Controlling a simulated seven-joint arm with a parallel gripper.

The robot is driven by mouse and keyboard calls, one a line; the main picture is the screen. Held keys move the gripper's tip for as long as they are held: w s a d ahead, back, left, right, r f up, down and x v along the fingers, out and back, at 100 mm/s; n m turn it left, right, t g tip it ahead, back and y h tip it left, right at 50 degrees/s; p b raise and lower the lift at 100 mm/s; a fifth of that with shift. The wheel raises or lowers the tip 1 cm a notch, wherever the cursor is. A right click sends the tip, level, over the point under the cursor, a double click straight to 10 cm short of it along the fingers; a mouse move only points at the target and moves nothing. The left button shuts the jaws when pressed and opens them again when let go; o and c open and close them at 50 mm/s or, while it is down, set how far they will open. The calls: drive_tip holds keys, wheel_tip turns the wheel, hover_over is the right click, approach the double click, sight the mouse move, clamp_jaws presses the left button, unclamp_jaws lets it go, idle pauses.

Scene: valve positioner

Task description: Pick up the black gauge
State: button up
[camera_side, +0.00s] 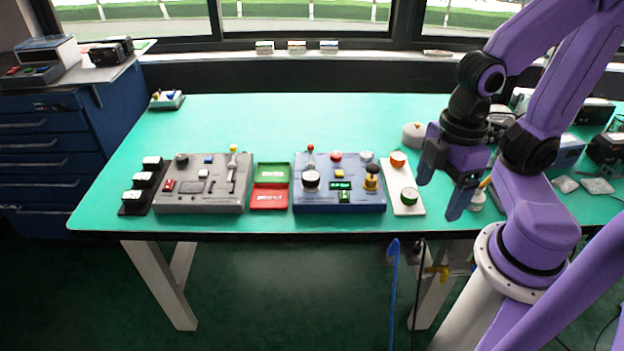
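A round part with a black body and a white face, which looks like the black gauge (311,180), sits on the left of the blue control panel (340,207). I cannot read its face, and other small round parts lie nearby. My gripper (440,197) hangs over the table's right side, to the right of the panel and the white board. Its two fingers point down and are spread apart, with nothing seen between them.
The white board (404,181) carries an orange round part (397,159) and a green one (409,196). Red and green trays (270,200) lie between the blue panel and a grey panel (200,202). A black rack (138,205) stands left. The green table's back middle is clear.

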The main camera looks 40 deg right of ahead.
drive_tip(key=shift+w, duration=0.1)
drive_tip(key=w+a+n, duration=0.2)
drive_tip(key=w+a, duration=0.2)
drive_tip(key=w, duration=0.6)
drive_tip(key=n+h, duration=0.4)
drive_tip(key=n, duration=0.2)
hover_over(311, 175)
drive_tip(key=a, duration=0.5)
wheel_tip(311, 175, down, 5)
drive_tip(key=x, duration=0.7)
drive_tip(key=a+x, duration=0.1)
drive_tip(key=x, duration=0.3)
drive_tip(key=shift+s+d+f, duration=0.15)
drive_tip(key=shift+s+f, duration=0.05)
drive_tip(key=shift+f, duration=0.25)
drive_tip(key=x, duration=0.4)
drive_tip(key=shift+d, duration=0.4)
drive_tip(key=shift+d+f+y, duration=0.1)
drive_tip(key=shift+f+y, duration=0.2)
drive_tip(key=shift+f, duration=0.3)
drive_tip(key=c, duration=1.2)
